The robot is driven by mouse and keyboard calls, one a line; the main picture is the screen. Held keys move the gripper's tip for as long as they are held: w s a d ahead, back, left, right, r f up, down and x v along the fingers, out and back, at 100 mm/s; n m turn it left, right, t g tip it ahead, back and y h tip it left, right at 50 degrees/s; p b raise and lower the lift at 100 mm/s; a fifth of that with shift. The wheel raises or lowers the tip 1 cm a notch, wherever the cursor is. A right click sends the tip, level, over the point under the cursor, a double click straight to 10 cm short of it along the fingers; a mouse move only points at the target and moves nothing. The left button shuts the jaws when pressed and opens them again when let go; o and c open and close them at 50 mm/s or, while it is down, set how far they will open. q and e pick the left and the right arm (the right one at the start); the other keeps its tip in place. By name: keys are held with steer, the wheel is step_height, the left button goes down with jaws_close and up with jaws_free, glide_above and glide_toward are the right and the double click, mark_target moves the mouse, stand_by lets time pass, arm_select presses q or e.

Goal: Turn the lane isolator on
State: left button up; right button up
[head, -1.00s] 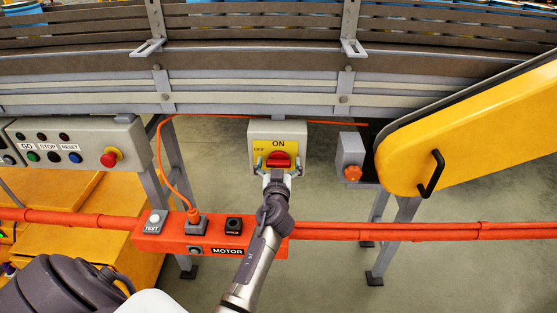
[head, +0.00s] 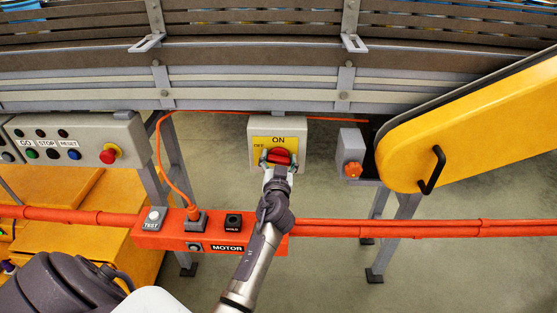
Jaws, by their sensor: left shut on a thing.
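The lane isolator (head: 255,131) is a grey box with a yellow plate, fixed below the conveyor in the middle of the head view. Its plate reads ON at the top and OFF at the left. Its red handle (head: 279,156) sits on the lower part of the plate and looks slightly tilted. My left gripper (head: 277,163) reaches up from below and is shut on the red handle, with a finger on each side. The gripper hides the handle's lower part and the bottom of the plate. My right gripper is not in view.
An orange bar with a MOTOR box (head: 210,239) crosses below the isolator, behind my arm. A grey panel (head: 85,140) with buttons is at left. A grey box with an orange knob (head: 352,169) and a yellow guard (head: 465,130) are at right.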

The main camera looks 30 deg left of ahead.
arm_select(q)
steer(key=m, duration=0.4)
steer(key=shift+w+d+m+b, duration=0.1)
steer(key=shift+m+b, duration=0.2)
steer(key=m, duration=0.3)
steer(key=shift+m, duration=0.4)
steer(key=m, duration=0.4)
steer(key=shift+d+f+p, duration=0.1)
steer(key=shift+p, duration=0.2)
steer(key=shift+f+m, duration=0.1)
steer(key=shift+m, duration=1.5)
steer(key=o, duration=1.2)
steer(key=shift+w+f, duration=0.1)
steer(key=shift+c, duration=0.2)
steer(key=shift+d, duration=0.1)
